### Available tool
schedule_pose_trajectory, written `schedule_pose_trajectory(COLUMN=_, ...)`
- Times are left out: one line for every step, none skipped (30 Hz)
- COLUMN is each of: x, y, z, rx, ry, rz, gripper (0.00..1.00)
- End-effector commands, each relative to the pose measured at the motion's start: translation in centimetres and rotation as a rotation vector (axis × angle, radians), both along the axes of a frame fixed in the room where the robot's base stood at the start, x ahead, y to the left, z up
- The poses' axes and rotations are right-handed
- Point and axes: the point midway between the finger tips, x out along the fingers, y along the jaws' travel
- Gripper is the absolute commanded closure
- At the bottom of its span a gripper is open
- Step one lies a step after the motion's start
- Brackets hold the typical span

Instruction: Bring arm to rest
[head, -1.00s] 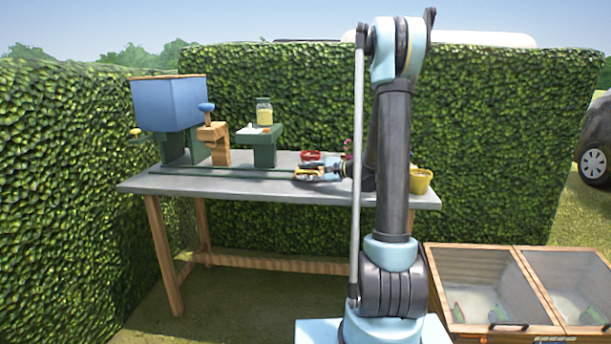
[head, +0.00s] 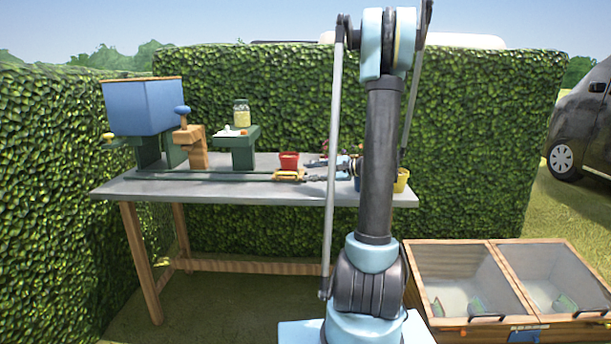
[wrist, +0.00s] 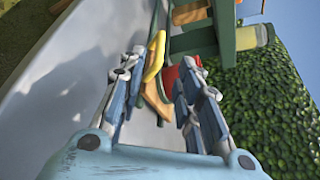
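My gripper (head: 318,163) is low over the right half of the grey worktable (head: 235,190), partly hidden by my arm in the head view. In the wrist view my gripper (wrist: 162,85) has its two fingers spread apart, with no object held between them. A red pot (head: 289,161) stands on the table just left of the fingertips. In the wrist view the red pot (wrist: 172,80) shows beyond and between the fingers, apart from them as far as I can tell. A yellow piece (head: 289,176) lies at the pot's foot.
A blue hopper (head: 140,108), a wooden block with a blue knob (head: 190,145) and a green stand (head: 238,150) with a jar (head: 241,113) occupy the table's left. A yellow pot (head: 402,181) is at the right end. Cold frames (head: 470,325) stand lower right.

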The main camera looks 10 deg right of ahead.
Motion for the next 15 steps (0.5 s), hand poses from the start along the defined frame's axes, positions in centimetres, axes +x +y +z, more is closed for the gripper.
schedule_pose_trajectory(x=-0.06, y=-0.16, z=0.03, rx=0.000, ry=0.000, rz=-0.001, gripper=0.69)
schedule_pose_trajectory(x=-0.08, y=-0.19, z=0.05, rx=-0.001, ry=0.000, rz=-0.001, gripper=0.69)
schedule_pose_trajectory(x=-0.11, y=-0.22, z=0.05, rx=0.000, ry=0.000, rz=0.000, gripper=0.69)
schedule_pose_trajectory(x=-0.12, y=-0.22, z=0.06, rx=0.000, ry=0.000, rz=0.000, gripper=0.69)
schedule_pose_trajectory(x=-0.12, y=-0.22, z=0.06, rx=0.000, ry=0.000, rz=0.000, gripper=0.69)
schedule_pose_trajectory(x=-0.13, y=-0.21, z=0.05, rx=0.000, ry=0.000, rz=0.000, gripper=0.69)
schedule_pose_trajectory(x=-0.12, y=-0.20, z=0.05, rx=0.000, ry=0.000, rz=0.000, gripper=0.69)
schedule_pose_trajectory(x=-0.12, y=-0.20, z=0.05, rx=0.000, ry=0.000, rz=0.000, gripper=0.69)
schedule_pose_trajectory(x=-0.12, y=-0.20, z=0.05, rx=0.000, ry=0.000, rz=0.000, gripper=0.69)
schedule_pose_trajectory(x=-0.12, y=-0.19, z=0.05, rx=0.000, ry=0.000, rz=0.000, gripper=0.69)
schedule_pose_trajectory(x=-0.14, y=-0.18, z=0.05, rx=-0.001, ry=0.000, rz=0.001, gripper=0.69)
schedule_pose_trajectory(x=-0.21, y=-0.12, z=0.05, rx=-0.004, ry=0.000, rz=0.001, gripper=0.69)
schedule_pose_trajectory(x=-0.34, y=-0.04, z=0.05, rx=-0.008, ry=0.000, rz=0.002, gripper=0.69)
schedule_pose_trajectory(x=-0.51, y=0.04, z=0.06, rx=-0.015, ry=0.000, rz=0.004, gripper=0.69)
schedule_pose_trajectory(x=-0.85, y=0.25, z=0.08, rx=-0.029, ry=-0.001, rz=0.009, gripper=0.69)
